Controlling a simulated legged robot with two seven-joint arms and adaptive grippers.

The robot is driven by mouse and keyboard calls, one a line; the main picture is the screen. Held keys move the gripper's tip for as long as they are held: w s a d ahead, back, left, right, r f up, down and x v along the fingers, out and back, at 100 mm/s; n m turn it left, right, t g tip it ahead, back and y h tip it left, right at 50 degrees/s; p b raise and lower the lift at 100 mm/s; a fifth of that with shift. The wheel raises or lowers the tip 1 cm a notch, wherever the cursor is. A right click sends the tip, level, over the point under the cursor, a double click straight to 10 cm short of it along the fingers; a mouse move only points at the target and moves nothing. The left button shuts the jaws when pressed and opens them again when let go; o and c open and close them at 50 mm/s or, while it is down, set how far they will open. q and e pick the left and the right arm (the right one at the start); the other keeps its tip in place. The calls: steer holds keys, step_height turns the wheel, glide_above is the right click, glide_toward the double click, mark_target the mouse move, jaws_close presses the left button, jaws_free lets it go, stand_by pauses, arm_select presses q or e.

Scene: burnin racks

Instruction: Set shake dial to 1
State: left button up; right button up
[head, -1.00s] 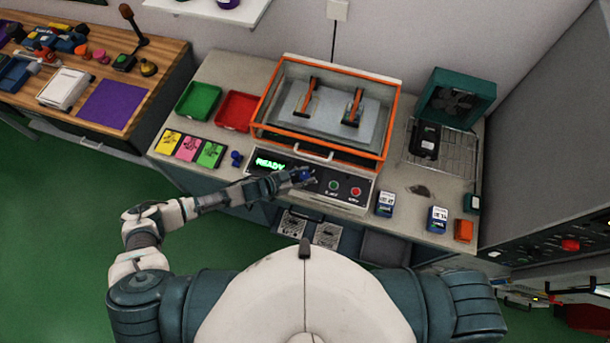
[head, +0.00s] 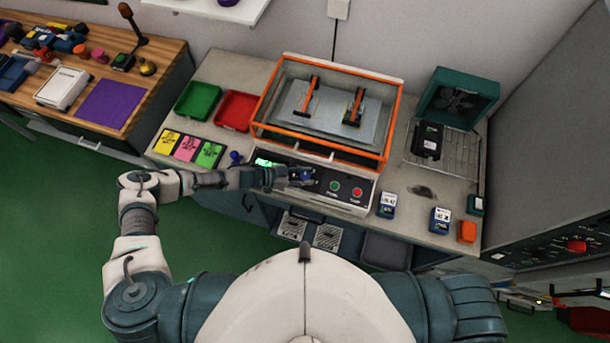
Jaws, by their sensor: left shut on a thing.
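The shaker machine has an orange-framed clear box (head: 327,110) on top and a front control panel (head: 347,203) with a green display (head: 264,162), a green button (head: 334,186) and a red button (head: 357,191). My left gripper (head: 303,176) is at the panel, left of the green button, and is shut on the shake dial. The dial is mostly hidden by the gripper, so its setting cannot be read. My right gripper is not in view.
Green (head: 197,101) and red (head: 236,111) trays and coloured cards (head: 187,147) lie left of the machine. Small blue-and-white boxes (head: 387,205) and an orange block (head: 467,232) are on the right. A wire rack (head: 450,160) stands at the back right.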

arm_select(q)
steer(key=o, duration=1.2)
steer(key=shift+w+f, duration=0.1)
steer(key=shift+w, duration=0.05)
steer(key=shift+c, duration=0.2)
steer(key=v, duration=1.2)
steer(key=shift+a, duration=0.1)
